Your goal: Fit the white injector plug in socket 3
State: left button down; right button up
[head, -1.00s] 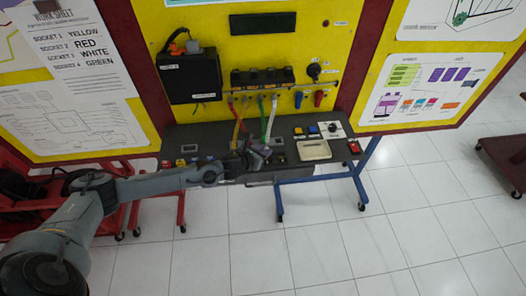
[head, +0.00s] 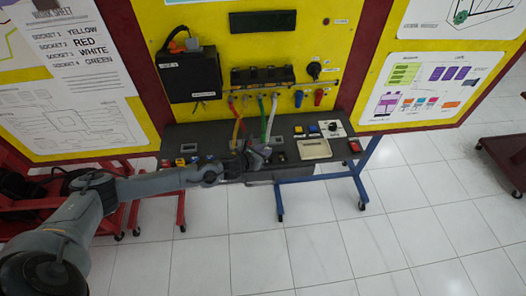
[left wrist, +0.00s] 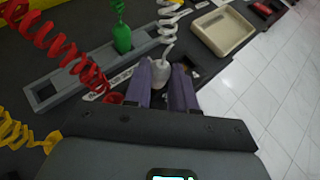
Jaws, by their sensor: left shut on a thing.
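My left gripper (head: 257,156) is over the bench top below the hanging cables in the head view. In the left wrist view its two purple fingers (left wrist: 168,92) are shut on the white plug (left wrist: 160,70), whose coiled white cable (left wrist: 169,22) runs up. The plug's lower end is hidden between the fingers, so I cannot tell whether it touches a socket. A grey socket rail (left wrist: 48,94) lies to the left. The green plug (left wrist: 122,38) stands upright at the rail's far part. My right gripper is not in view.
A red coiled cable (left wrist: 60,45) and a yellow one (left wrist: 14,128) hang left of the gripper. A beige tray (left wrist: 222,30) is to the right. The worksheet (head: 75,45) lists socket 3 as white. The bench (head: 200,140) has several small switches.

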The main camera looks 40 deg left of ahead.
pick_arm(q)
jog(key=shift+f+b, duration=0.5)
jog(key=shift+f, duration=0.1)
jog(key=c, duration=1.2)
grip_release()
jog(key=shift+o, duration=0.2)
jog(key=shift+s+r, duration=0.1)
jog(key=shift+r, duration=0.05)
jog(key=p+v, duration=0.3)
jog(key=shift+r+p, duration=0.3)
jog(key=shift+r, duration=0.15)
jog(key=shift+s+r+p, duration=0.3)
jog(key=shift+s+p, duration=0.1)
jog(key=shift+s, duration=0.2)
notch_tip(320, 180, up, 3)
jog(key=p, duration=0.2)
jog(key=shift+r+p, duration=0.15)
jog(key=shift+p, duration=0.15)
